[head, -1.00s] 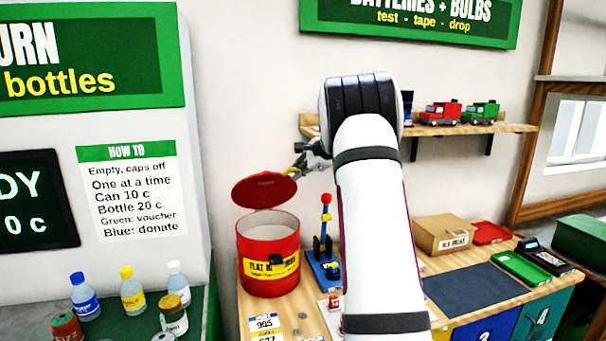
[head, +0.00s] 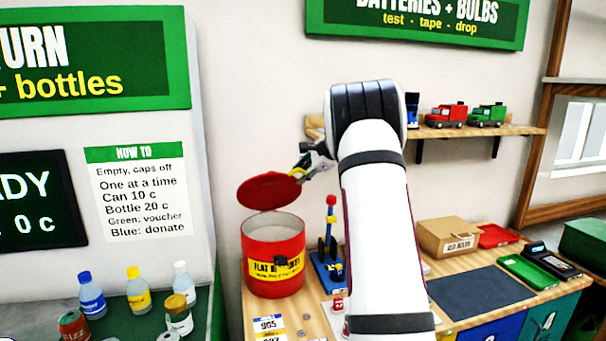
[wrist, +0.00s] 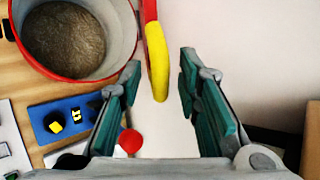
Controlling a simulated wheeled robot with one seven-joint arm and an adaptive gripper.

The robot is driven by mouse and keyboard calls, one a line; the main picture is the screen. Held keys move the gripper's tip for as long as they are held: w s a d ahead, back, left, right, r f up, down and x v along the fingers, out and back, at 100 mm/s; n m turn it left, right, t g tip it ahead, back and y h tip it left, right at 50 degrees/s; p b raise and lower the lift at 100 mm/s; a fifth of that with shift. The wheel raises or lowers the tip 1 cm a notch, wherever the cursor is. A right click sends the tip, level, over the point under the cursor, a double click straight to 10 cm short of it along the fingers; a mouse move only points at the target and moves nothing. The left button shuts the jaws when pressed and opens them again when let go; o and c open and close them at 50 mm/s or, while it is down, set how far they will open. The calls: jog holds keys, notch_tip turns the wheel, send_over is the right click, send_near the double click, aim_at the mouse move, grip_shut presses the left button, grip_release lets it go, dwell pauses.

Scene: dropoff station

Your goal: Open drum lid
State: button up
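The red drum (head: 272,277) stands at the left end of the wooden counter, with a yellow label on its front. Its red lid (head: 269,192) is raised and tilted above the open mouth. In the wrist view the grey inside of the drum (wrist: 65,40) shows at upper left. The lid is seen nearly edge-on there, with a yellow grip (wrist: 158,62) on its edge. My gripper (head: 303,167) is beside the lid's right edge. In the wrist view its fingers (wrist: 157,88) are apart, with the yellow grip between them and a gap on each side.
A blue stand with a red ball-topped post (head: 329,235) is just right of the drum. Bottles (head: 138,289) stand at lower left. A shelf with toy trucks (head: 446,115) hangs behind my arm. A cardboard box (head: 449,237) and a dark mat (head: 480,292) are at right.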

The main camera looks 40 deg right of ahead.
jog(key=v, duration=1.2)
jog(key=shift+d, duration=0.1)
jog(key=shift+c, duration=0.2)
